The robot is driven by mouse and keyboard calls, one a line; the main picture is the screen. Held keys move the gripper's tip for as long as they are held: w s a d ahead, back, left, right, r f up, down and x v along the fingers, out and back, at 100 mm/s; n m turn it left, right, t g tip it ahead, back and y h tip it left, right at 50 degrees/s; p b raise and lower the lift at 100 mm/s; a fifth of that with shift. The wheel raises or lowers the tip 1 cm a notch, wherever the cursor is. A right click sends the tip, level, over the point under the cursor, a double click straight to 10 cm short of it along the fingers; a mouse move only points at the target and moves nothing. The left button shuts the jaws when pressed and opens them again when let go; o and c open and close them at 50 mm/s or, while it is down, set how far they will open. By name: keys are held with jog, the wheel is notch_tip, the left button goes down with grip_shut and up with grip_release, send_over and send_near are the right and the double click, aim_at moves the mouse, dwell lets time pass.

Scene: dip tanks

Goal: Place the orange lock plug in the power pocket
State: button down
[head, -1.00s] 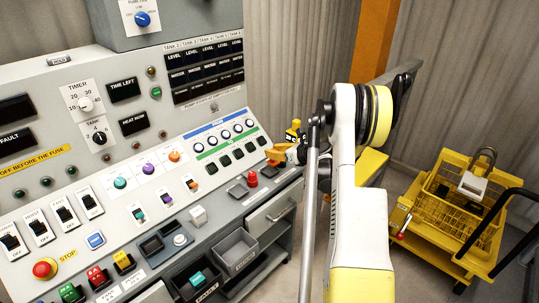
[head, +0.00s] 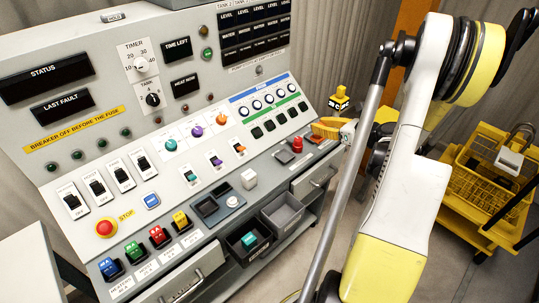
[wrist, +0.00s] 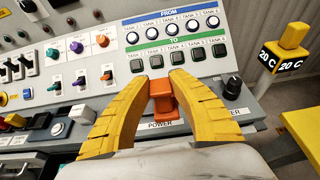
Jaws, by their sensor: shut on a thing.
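The orange lock plug (wrist: 163,100) is between the two yellow fingers of my gripper (wrist: 166,79) in the wrist view, gripped near its top. It is right above or at the spot marked by the POWER label (wrist: 160,125) on the console's ledge. The pocket itself is mostly hidden by the plug and fingers, so I cannot tell whether the plug is inside it or just over it.
The sloped console (head: 130,165) carries switches and knobs close behind the fingers. A 20 C post (wrist: 293,38) and a yellow cart (head: 470,180) are at right.

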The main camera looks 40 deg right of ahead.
jog(key=shift+w+a+f+b, duration=1.05)
jog(key=shift+w+a+f, duration=0.3)
jog(key=shift+f, duration=0.45)
jog(key=shift+w+a+f+b, duration=1.1)
jog(key=shift+w+f, duration=0.4)
jog(key=shift+f, duration=0.35)
jog(key=shift+w+a+f+b, duration=1.05)
jog(key=shift+w+a+f, duration=0.3)
jog(key=shift+f, duration=0.45)
jog(key=shift+w+d, duration=0.1)
jog(key=shift+f, duration=0.2)
jog(key=c, duration=1.3)
grip_release()
jog(key=shift+o, duration=0.2)
jog(key=shift+r, duration=0.1)
jog(key=shift+r, duration=0.1)
